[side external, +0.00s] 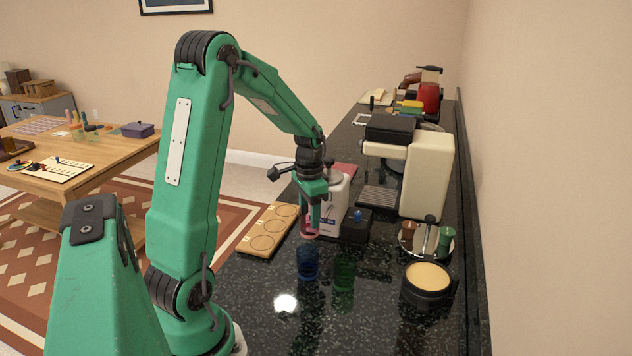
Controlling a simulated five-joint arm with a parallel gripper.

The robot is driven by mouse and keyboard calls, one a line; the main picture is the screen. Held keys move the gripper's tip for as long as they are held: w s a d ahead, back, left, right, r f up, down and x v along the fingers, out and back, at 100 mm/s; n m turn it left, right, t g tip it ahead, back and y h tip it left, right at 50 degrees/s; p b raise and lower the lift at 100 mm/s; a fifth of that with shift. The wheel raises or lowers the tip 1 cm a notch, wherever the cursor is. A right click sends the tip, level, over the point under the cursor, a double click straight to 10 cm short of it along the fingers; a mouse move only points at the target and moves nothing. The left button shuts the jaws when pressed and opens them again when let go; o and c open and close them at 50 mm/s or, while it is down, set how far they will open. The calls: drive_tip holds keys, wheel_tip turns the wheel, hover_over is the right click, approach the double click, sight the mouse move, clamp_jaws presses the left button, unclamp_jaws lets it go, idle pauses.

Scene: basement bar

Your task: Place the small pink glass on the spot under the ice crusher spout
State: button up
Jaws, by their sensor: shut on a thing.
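My gripper (312,222) points down and is shut on the small pink glass (309,233). The glass looks upright, beside the right end of the wooden board and in front of a white appliance (337,203). Whether its base touches the counter is hard to tell. The white appliance has a blue label and a grey top and may be the ice crusher. Its spout and the spot under it cannot be made out behind my gripper and arm.
A wooden board (259,244) with circles lies at left. A blue glass (307,263) and a green glass (344,270) stand nearer. A black box (356,228), a cream machine (428,175) and a round tin (428,280) are at right. The front counter (315,325) is clear.

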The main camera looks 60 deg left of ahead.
wheel_tip(320, 180, down, 4)
drive_tip(key=shift+f, duration=0.1)
drive_tip(key=shift+w+d, duration=0.1)
drive_tip(key=w+d, duration=0.2)
drive_tip(key=shift+w+d, duration=0.3)
drive_tip(key=shift+f, duration=0.55)
drive_tip(key=shift+f, duration=0.15)
drive_tip(key=o, duration=1)
drive_tip(key=shift+o, duration=0.2)
